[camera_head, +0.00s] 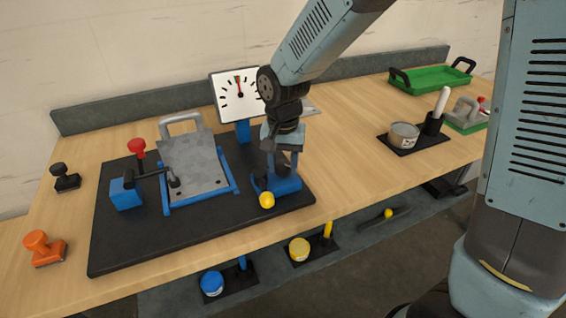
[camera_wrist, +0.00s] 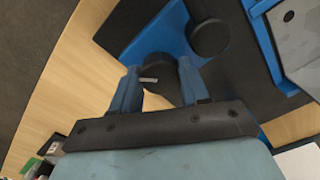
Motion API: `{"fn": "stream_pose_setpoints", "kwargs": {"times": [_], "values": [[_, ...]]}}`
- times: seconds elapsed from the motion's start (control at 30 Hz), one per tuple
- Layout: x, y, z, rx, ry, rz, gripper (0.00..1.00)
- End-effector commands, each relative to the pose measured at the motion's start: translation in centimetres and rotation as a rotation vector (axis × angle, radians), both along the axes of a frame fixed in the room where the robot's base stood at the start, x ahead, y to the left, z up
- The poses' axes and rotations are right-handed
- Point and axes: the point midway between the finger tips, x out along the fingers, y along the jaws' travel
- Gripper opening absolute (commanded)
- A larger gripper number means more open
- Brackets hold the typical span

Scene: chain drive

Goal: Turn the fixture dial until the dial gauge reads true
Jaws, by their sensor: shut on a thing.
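The dial gauge (camera_head: 236,98) stands on a blue post behind the fixture, with a white face and dark ticks. Its needle points nearly straight up, close to a small red and green mark; the exact reading is too small to tell. The fixture dial (camera_wrist: 157,72), dark and round with a pale pointer line, shows in the wrist view on a blue block. My gripper (camera_wrist: 157,85) is shut on it, one blue finger on each side. In the head view my gripper (camera_head: 282,168) reaches down to the blue block (camera_head: 285,186) and hides the dial.
A black baseplate (camera_head: 130,245) carries a grey plate (camera_head: 193,165) in a blue frame and a red-knobbed clamp (camera_head: 137,148). A yellow ball (camera_head: 267,200) sits at the blue block's front. A second dark knob (camera_wrist: 209,38) is close beside my fingers. An orange stamp (camera_head: 43,249) stands left.

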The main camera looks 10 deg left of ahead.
Motion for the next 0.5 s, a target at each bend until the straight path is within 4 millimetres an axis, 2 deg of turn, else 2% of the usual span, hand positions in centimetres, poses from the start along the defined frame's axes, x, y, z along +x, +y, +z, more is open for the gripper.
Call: {"fn": "stream_pose_setpoints", "kwargs": {"times": [0.17, 0.5], "values": [[0.02, -0.01, 0.02, 0.0, 0.0, 0.03, 0.15], [0.02, -0.01, 0.03, 0.001, 0.0, 0.272, 0.15]]}}
